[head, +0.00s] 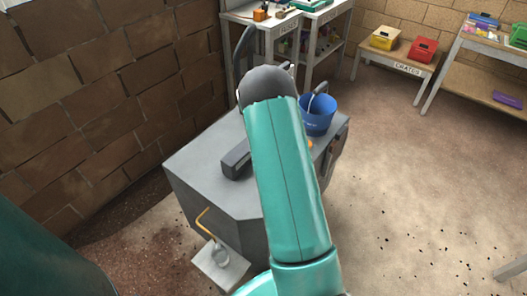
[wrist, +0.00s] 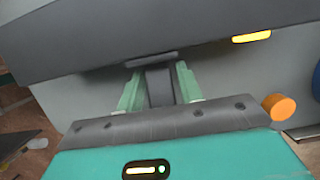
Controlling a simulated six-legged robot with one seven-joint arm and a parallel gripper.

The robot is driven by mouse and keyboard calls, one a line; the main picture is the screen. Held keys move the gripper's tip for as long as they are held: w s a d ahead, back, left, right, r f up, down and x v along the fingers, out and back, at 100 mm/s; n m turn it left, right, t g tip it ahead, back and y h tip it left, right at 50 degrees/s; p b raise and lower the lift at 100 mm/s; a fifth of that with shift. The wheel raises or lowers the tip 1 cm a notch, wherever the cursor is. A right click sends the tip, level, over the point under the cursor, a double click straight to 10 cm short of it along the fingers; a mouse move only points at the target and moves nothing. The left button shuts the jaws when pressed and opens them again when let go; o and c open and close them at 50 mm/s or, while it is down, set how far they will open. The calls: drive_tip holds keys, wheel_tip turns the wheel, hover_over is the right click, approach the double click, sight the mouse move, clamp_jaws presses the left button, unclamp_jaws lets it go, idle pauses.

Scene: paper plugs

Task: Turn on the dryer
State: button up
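A large grey machine (head: 205,150), which I take to be the dryer, stands in the middle of the head view. My teal arm reaches over it and hides part of its top and my gripper there. In the wrist view, the two pale green fingers of my gripper (wrist: 159,88) stand on either side of a dark grey bar (wrist: 159,88) at the machine's grey body (wrist: 100,85). I cannot tell whether they press on it. An orange round knob (wrist: 279,107) is right of the fingers.
A blue bucket (head: 318,116) sits at the machine's back right. A yellow bent rod (head: 203,222) is at its front left. A brick wall (head: 80,100) runs along the left. A bench with yellow (head: 385,38) and red crates (head: 423,50) is at the back. The floor at right is mostly clear.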

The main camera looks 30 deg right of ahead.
drive_tip(key=shift+o, duration=0.9)
drive_tip(key=v, duration=1.3)
drive_tip(key=shift+s+r, duration=0.15)
drive_tip(key=shift+r, duration=0.2)
